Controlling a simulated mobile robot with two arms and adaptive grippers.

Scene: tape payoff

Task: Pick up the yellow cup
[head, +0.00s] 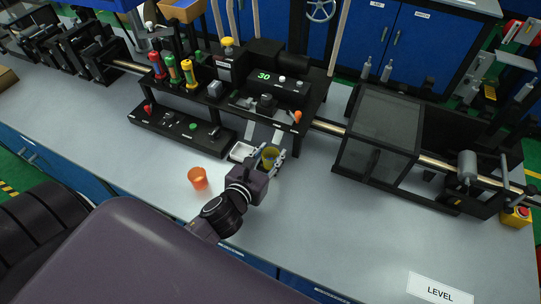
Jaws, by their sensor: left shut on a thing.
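The yellow cup (270,157) is near the middle of the head view, at the front of the black machine. My left gripper (262,160) is shut on the yellow cup, with one finger on each side of it. I cannot tell whether the cup touches the surface below. An orange cup (198,178) stands on the grey bench to the left of my gripper. My right gripper is not in view.
A small white tray (235,156) lies just left of the gripper. The black machine (300,98) with a green display stands behind.

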